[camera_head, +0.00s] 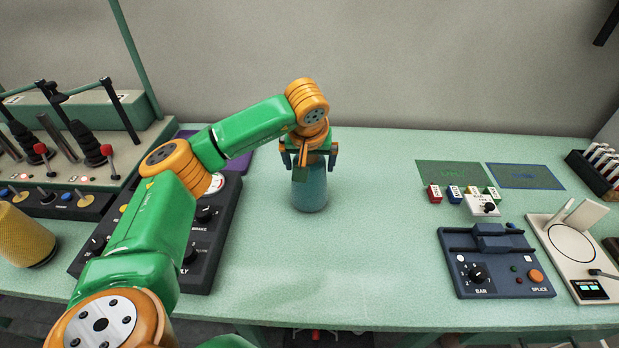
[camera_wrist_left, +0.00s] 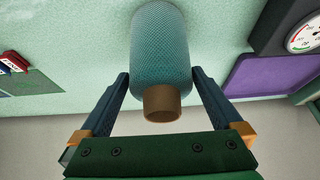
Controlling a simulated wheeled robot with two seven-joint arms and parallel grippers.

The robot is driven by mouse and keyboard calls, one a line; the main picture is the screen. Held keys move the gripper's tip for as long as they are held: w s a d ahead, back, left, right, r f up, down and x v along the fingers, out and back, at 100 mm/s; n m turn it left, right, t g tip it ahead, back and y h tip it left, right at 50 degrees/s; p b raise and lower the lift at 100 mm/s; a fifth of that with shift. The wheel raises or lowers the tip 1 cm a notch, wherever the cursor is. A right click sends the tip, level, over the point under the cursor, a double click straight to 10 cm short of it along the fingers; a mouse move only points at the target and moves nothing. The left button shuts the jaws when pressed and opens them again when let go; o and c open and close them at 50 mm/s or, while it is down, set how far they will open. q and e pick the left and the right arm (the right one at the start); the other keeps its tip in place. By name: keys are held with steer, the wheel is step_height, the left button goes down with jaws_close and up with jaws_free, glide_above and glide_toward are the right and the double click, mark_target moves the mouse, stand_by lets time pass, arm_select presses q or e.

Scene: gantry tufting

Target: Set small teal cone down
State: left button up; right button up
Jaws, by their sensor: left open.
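The small teal cone (camera_head: 309,189) stands upright on the pale green table, left of its middle, in the head view. The left wrist view shows its teal wound body (camera_wrist_left: 161,45) and brown top tube (camera_wrist_left: 162,103). My left gripper (camera_head: 309,160) is over the cone, with one finger on each side of its upper part. In the left wrist view the gripper (camera_wrist_left: 160,76) is open, with its fingertips beside the cone body. The gripper partly hides the cone's top in the head view. My right gripper is not in view.
A black control panel (camera_head: 213,240) and a purple mat (camera_head: 238,158) lie left of the cone. A yellow cone (camera_head: 24,236) is at far left. A blue splicer (camera_head: 492,262) and green (camera_head: 452,174) and blue mats (camera_head: 524,176) are right. Table around the cone's right is clear.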

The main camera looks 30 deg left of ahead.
arm_select(q)
steer(key=x, duration=0.4)
steer(key=shift+w+a+p, duration=0.1)
steer(key=shift+w+p, duration=0.05)
steer(key=shift+p, duration=0.2)
steer(key=shift+r, duration=0.1)
steer(key=c, duration=1.3)
steer(key=shift+o, duration=0.2)
steer(key=shift+r, duration=0.1)
